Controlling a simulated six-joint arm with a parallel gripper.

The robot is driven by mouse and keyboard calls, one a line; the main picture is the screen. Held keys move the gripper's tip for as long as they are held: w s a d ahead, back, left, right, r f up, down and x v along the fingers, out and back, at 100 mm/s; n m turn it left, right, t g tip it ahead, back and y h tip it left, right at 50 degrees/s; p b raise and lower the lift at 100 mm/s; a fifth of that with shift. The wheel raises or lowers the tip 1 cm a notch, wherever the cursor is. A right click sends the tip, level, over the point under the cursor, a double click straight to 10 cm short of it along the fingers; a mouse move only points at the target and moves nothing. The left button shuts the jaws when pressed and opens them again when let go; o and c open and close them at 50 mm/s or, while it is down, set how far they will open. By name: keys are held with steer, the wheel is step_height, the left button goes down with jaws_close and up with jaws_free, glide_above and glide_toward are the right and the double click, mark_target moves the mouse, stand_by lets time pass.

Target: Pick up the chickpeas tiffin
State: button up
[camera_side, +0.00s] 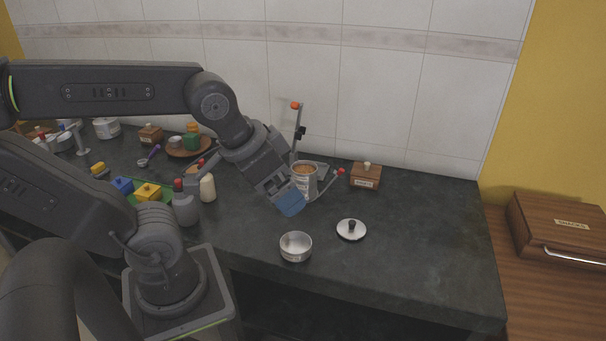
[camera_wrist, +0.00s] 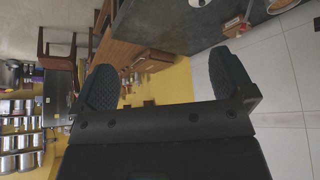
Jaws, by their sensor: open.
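A steel canister (camera_side: 308,190) with orange-brown contents at its open top stands upright on the dark counter. Any lettering on it is too small to read. Side arms with orange and red ends rise beside it. In the wrist view only part of the canister (camera_wrist: 272,9) shows at the upper right edge. My gripper (camera_side: 291,202) is at the canister's near left side and covers part of it; whether they touch I cannot tell. In the wrist view my gripper (camera_wrist: 160,62) is open and empty, with the canister outside its fingers.
A small steel bowl (camera_side: 295,248) and a round lid (camera_side: 351,231) lie in front. A small wooden box (camera_side: 366,178) stands to the right. Squeeze bottles (camera_side: 207,188) and coloured blocks (camera_side: 148,191) are at left. The front right counter is clear.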

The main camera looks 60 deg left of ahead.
stand_by(0.4)
steer(key=w+a+f+n+t+y, duration=0.1)
steer(key=w+a+f+n+t, duration=0.2)
steer(key=w, duration=0.7)
steer(key=w+a+f+n+t+y, duration=0.1)
steer(key=w+a+f+n, duration=0.2)
steer(key=w, duration=0.6)
steer(key=n+g+y, duration=0.4)
steer(key=n+y, duration=0.3)
steer(key=y, duration=0.4)
glide_toward(303, 167)
steer(key=shift+x, duration=3.2)
